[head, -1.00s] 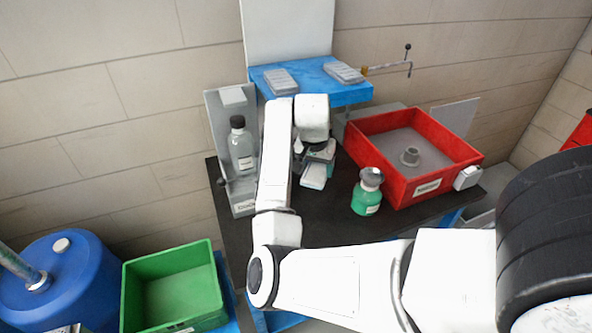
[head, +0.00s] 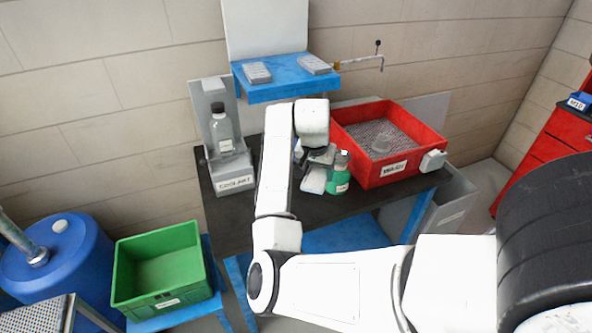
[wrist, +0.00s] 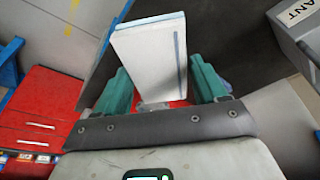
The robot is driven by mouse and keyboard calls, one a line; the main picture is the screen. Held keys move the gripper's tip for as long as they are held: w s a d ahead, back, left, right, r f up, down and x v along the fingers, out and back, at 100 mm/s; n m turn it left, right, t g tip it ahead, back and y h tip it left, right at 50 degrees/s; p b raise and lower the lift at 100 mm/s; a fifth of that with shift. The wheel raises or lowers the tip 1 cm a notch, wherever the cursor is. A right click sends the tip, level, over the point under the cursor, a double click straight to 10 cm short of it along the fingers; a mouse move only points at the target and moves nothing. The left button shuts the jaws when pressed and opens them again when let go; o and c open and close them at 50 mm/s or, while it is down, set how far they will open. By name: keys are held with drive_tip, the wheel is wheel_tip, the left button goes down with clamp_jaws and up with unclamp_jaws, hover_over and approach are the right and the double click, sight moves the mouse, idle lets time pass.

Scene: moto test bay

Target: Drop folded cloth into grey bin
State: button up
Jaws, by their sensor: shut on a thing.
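My gripper (wrist: 163,88) has two teal fingers shut on a white folded cloth (wrist: 150,55) with a blue stripe in the wrist view. In the head view my gripper (head: 318,160) is over the dark bench top, and the cloth (head: 314,181) hangs below it, partly seen. A grey bin (head: 447,215) with a white label stands low beyond the bench's right end, under the red crate's side. The cloth is left of it and apart from it. The bin's inside is mostly hidden in the head view.
A green-filled bottle (head: 338,180) overlaps my gripper's right side in view. A red crate (head: 402,172) sits on the bench's right. A grey coolant holder (head: 228,178) with a bottle stands left. A green crate (head: 165,292) and blue drum (head: 62,262) are lower left.

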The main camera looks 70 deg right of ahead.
drive_tip(key=w+a+f+n+t+y, duration=0.1)
drive_tip(key=w+a+f+n, duration=0.1)
drive_tip(key=a+f+n, duration=0.4)
drive_tip(key=w+a+f+n+t+y, duration=0.1)
drive_tip(key=w+a+f+n, duration=0.2)
drive_tip(key=a+f, duration=1)
drive_tip(key=w+a+f+n+y, duration=0.1)
drive_tip(key=w+a+f+n, duration=0.2)
drive_tip(key=a, duration=2)
wheel_tip(320, 180, down, 8)
drive_tip(key=n, duration=0.5)
drive_tip(key=shift+a+r+n+t, duration=0.2)
drive_tip(key=shift+n+t, duration=0.1)
drive_tip(key=shift+t, duration=0.1)
drive_tip(key=shift+d, duration=0.1)
drive_tip(key=shift+w+r, duration=0.1)
drive_tip(key=shift+w, duration=0.05)
